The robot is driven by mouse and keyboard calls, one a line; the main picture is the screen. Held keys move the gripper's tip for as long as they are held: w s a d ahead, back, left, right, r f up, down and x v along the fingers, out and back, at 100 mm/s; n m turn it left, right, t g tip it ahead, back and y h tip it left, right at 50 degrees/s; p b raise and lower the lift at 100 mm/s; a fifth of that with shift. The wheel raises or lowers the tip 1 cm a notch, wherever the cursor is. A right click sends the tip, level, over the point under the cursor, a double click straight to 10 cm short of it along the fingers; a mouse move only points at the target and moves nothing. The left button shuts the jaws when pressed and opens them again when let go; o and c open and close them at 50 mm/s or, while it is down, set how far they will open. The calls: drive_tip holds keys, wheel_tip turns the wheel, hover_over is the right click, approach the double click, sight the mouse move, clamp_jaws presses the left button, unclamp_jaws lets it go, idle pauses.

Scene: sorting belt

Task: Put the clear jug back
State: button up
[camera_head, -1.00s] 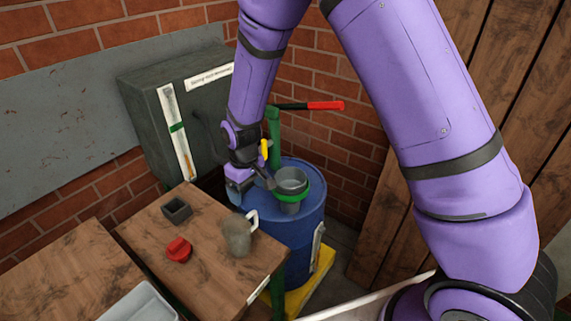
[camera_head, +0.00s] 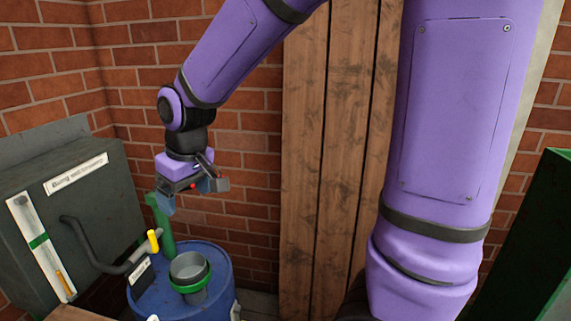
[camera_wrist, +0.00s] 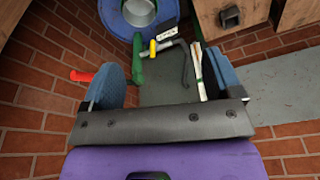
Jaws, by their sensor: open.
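The clear jug is in neither current view. My gripper (camera_head: 190,194) is open and empty, raised above the back of the blue drum and in front of the brick wall. In the wrist view, its two blue fingers stand wide apart with nothing between them (camera_wrist: 163,82). A grey round cup-like vessel (camera_head: 189,267) with a green ring around it sits at the top of the drum, below my gripper and apart from it.
The blue drum (camera_head: 222,285) carries a green post (camera_head: 160,228) and a yellow-tipped pipe (camera_head: 105,262). A dark grey box (camera_head: 92,200) is on the left. The wrist view shows a red handle (camera_wrist: 80,76) and part of the wooden table (camera_wrist: 246,12). Wooden planks (camera_head: 330,160) stand behind.

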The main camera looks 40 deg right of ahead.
drive_tip(key=s+d+r+m+t, duration=0.1)
drive_tip(key=s+d+r, duration=0.2)
drive_tip(key=s, duration=0.3)
drive_tip(key=s+d+r+m+t, duration=0.1)
drive_tip(key=s+d+r, duration=0.2)
drive_tip(key=s, duration=0.3)
drive_tip(key=s+d+r+m+h, duration=0.1)
drive_tip(key=s+d+r, duration=0.2)
drive_tip(key=s, duration=0.3)
drive_tip(key=shift+s+d+r+m+t, duration=0.2)
drive_tip(key=shift+s+m+t, duration=0.1)
drive_tip(key=shift+t, duration=0.1)
